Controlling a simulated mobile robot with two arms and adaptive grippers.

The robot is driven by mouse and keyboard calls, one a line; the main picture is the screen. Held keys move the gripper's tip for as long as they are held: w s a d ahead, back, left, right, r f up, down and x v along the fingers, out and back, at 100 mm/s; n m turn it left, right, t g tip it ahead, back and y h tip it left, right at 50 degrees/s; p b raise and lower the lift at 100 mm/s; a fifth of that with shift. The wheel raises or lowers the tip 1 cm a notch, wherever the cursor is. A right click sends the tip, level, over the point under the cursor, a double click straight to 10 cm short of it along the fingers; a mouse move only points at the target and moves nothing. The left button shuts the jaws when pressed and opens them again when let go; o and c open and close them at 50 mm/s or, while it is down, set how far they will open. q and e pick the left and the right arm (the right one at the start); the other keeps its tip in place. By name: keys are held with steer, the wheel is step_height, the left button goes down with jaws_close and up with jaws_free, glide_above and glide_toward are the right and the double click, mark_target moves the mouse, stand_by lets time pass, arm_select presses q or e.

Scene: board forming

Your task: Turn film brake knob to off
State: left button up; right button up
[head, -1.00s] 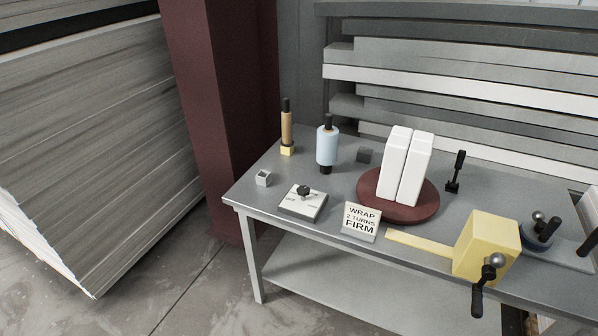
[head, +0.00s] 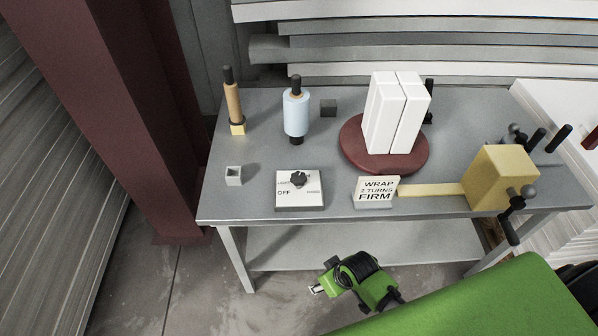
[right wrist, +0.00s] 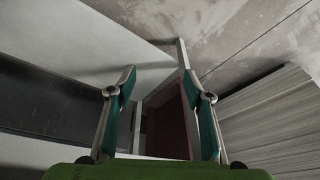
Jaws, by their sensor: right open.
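The film brake knob (head: 299,179) is a small black knob on a white plate (head: 299,203) near the table's front edge. "OFF" is printed on the plate's left side, and other labels are too small to read. I cannot tell exactly where the knob points. My right gripper (head: 316,289) is low in front of the table, below and apart from the knob. In the right wrist view, its two fingers (right wrist: 158,82) are spread with nothing between them. My left gripper is not in view.
A "WRAP 2 TURNS FIRM" sign (head: 377,189) stands right of the plate. A small grey cup (head: 233,176) is to its left. Behind are a pale blue roll (head: 296,113) and white blocks (head: 383,115) on a dark red turntable (head: 357,153). A yellow crank box (head: 490,177) is at right.

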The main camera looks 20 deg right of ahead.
steer(key=w+a+r+n+y, duration=0.1)
steer(key=w+a+r, duration=0.15)
steer(key=r, duration=0.45)
steer(key=w+a+r+n+y, duration=0.1)
steer(key=w+r+n, duration=0.1)
steer(key=w+r, duration=0.35)
step_height(320, 180, up, 23)
steer(key=n, duration=0.4)
glide_above(299, 177)
steer(key=s+d, duration=0.4)
steer(key=d, duration=0.1)
arm_select(q)
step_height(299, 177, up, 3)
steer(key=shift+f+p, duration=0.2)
steer(key=shift+p, duration=1)
arm_select(e)
steer(key=shift+g, duration=0.3)
steer(key=x, duration=1.3)
steer(key=shift+w+a, duration=0.35)
steer(key=shift+a, duration=0.05)
steer(key=c, duration=1.1)
